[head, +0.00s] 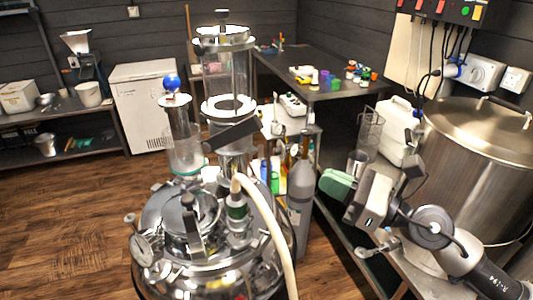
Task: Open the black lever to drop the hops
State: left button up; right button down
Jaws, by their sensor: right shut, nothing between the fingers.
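A black lever (231,135) sticks out sideways, slightly tilted, at the valve under the tall glass cylinder (226,78). The cylinder stands above the shiny steel kettle (165,262). I cannot make out hops inside the glass. My right gripper (362,204) is to the right of the kettle, well apart from the lever, over the side of the bench. It is shut and empty. My left gripper is not in view.
A narrower glass vessel with a blue ball (172,82) stands left of the cylinder. A pale hose (273,230) arches over the kettle's front. A grey bottle (300,200) stands right of it. A large steel pot (475,150) fills the right. Wooden floor (60,220) is clear at left.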

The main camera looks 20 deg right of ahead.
jog(key=r+p+x, duration=0.2)
jog(key=p+x, duration=0.9)
jog(key=x, duration=0.1)
jog(key=shift+r, duration=0.4)
jog(key=shift+w, duration=0.25)
